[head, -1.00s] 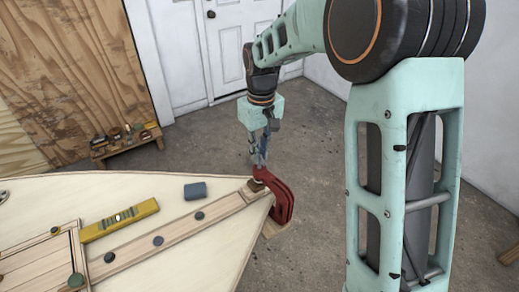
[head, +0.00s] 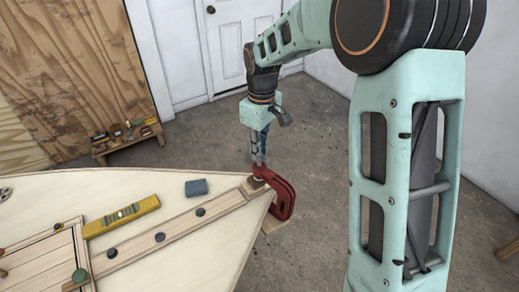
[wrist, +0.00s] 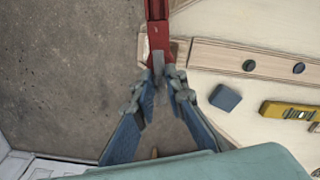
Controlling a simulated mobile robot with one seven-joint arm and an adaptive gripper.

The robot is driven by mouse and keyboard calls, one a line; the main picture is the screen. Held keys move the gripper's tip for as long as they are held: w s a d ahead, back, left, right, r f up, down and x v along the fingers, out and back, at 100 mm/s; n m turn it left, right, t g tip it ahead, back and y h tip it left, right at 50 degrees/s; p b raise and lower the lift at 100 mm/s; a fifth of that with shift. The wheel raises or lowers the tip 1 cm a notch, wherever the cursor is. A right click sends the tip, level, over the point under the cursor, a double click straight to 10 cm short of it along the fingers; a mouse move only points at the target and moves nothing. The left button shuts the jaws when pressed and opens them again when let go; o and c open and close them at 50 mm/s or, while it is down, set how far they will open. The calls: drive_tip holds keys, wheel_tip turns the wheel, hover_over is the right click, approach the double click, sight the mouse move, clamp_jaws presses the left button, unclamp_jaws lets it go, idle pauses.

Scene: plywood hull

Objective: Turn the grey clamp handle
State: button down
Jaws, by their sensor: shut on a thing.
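The red C-clamp (head: 284,200) is fixed over the pointed tip of the pale plywood hull. It also shows at the top of the wrist view (wrist: 157,36). Its grey handle (wrist: 158,60) stands at the hull side of the clamp, between my fingertips. My gripper (head: 259,166) points down over the clamp from above. In the wrist view my gripper (wrist: 165,76) has its two blue-grey fingers closed together on the handle. The fingertips hide most of the handle, so its exact angle is hard to tell.
A yellow level (head: 121,216), a small blue block (head: 196,188) and a wooden strip with dark knobs (head: 180,228) lie on the hull (head: 90,190). A low wooden bench (head: 127,141) with small items stands by the plywood wall. The floor beyond the tip is clear.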

drive_tip(key=shift+s+d+f, duration=0.1)
drive_tip(key=shift+f, duration=0.1)
drive_tip(key=c, duration=1.9)
unclamp_jaws()
drive_tip(key=shift+o, duration=0.3)
drive_tip(key=shift+r, duration=0.1)
drive_tip(key=shift+r, duration=0.15)
wheel_tip(320, 180, up, 12)
